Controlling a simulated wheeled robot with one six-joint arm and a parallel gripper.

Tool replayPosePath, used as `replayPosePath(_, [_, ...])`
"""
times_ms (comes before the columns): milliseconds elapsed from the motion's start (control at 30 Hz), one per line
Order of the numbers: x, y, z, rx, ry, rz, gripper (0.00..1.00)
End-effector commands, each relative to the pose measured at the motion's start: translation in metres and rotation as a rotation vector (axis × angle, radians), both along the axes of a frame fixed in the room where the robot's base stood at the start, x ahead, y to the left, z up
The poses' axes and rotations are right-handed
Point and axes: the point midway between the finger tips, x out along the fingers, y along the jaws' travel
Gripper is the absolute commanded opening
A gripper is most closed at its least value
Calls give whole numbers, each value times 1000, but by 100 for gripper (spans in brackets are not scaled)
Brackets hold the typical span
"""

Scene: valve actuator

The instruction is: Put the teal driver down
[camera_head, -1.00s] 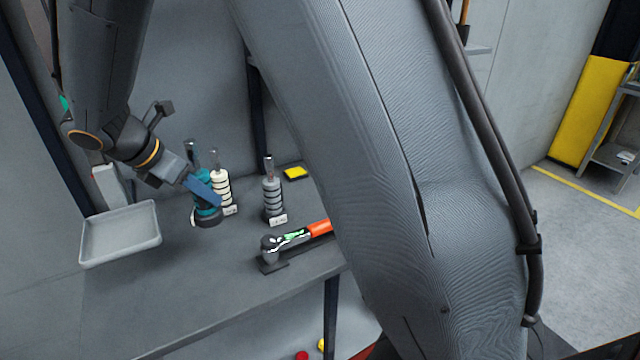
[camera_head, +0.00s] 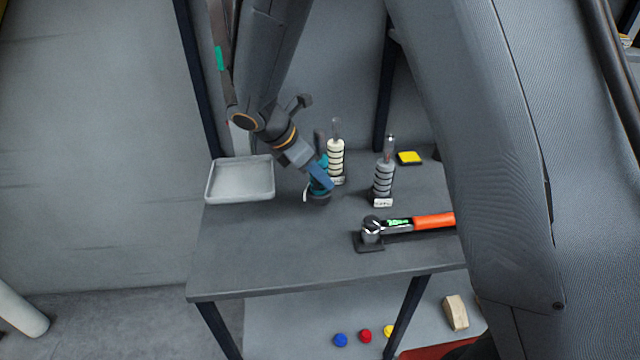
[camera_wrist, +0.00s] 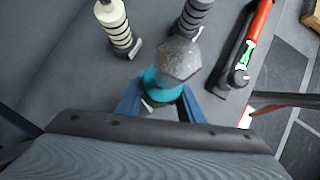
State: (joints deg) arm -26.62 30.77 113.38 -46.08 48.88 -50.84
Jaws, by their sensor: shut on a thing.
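The teal driver (camera_head: 318,188) is upright, with a dark lower end, on or just above the grey table; I cannot tell whether it touches. My gripper (camera_head: 320,178) reaches down from the upper left with its blue fingers shut around the driver. In the wrist view the driver (camera_wrist: 163,86) stands between the two blue fingers of my gripper (camera_wrist: 161,104), its grey faceted top toward the camera. Its lower part is mostly hidden there.
A cream ringed driver (camera_head: 336,158) stands close behind, and a grey one (camera_head: 383,178) to the right. An orange-handled wrench (camera_head: 420,222) lies right of front. A pale tray (camera_head: 240,198) sits at left. The front-left table (camera_head: 260,250) is clear.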

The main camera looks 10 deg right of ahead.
Motion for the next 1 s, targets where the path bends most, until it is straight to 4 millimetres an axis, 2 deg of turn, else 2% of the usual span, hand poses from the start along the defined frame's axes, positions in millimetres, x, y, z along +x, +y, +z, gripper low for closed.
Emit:
replayPosePath(200, [0, 0, -26, -2, 1, 1, 0])
replayPosePath(300, [0, 0, -32, -1, 0, 0, 0])
replayPosePath(733, [0, 0, -37, 0, -1, 1, 0])
replayPosePath(767, [0, 0, -39, 0, 2, 0, 36])
replayPosePath(800, [-1, 0, -38, 1, 0, 0, 43])
replayPosePath(867, [0, 0, -38, 1, 0, 0, 53])
replayPosePath(1000, [-1, 0, -38, 1, 0, 0, 53])
